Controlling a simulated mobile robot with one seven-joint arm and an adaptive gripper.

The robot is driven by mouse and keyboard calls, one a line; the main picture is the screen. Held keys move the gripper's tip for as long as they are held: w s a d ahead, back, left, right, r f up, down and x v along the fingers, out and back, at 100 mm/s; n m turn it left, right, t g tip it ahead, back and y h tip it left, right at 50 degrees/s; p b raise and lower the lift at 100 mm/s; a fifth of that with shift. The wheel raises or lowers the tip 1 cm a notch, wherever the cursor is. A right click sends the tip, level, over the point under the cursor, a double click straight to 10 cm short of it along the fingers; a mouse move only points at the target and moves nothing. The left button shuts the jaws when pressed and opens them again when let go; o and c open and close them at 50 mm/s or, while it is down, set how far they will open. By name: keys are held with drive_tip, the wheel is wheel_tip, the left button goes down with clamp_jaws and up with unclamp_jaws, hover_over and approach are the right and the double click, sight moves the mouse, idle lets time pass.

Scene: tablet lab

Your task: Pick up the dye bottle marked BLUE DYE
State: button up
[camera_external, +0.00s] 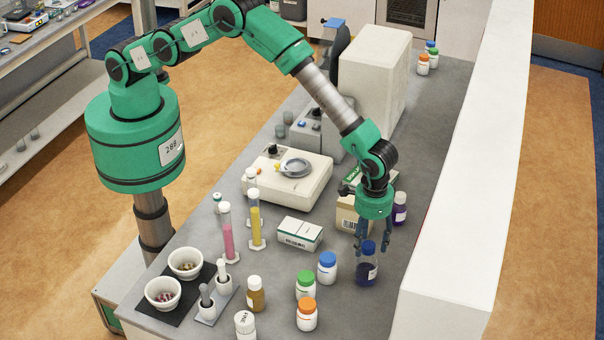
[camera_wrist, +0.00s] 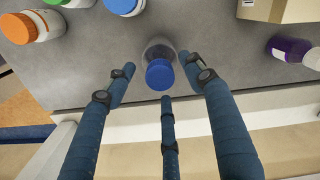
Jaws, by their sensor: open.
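A dark blue bottle with a blue cap (camera_external: 366,272) stands upright on the grey bench near its right edge; its label is too small to read. In the wrist view its cap (camera_wrist: 160,74) shows in the middle, with the clear-looking bottle shoulder behind it. My gripper (camera_external: 374,240) points down directly above and around the bottle's cap. In the wrist view my gripper (camera_wrist: 160,88) has its three dark blue fingers spread, two on either side of the cap and one below it. It is open and holds nothing. I cannot tell whether a finger touches the bottle.
A white bottle with a blue cap (camera_external: 327,268) stands to the left. Green-capped (camera_external: 306,286) and orange-capped (camera_external: 307,316) bottles stand nearer. A cardboard box (camera_external: 347,216) and a purple bottle (camera_external: 400,208) stand behind. A white wall (camera_external: 455,230) runs along the right.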

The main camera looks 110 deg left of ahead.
sight(367, 263)
drive_tip(key=shift+f, duration=1.3)
clamp_jaws()
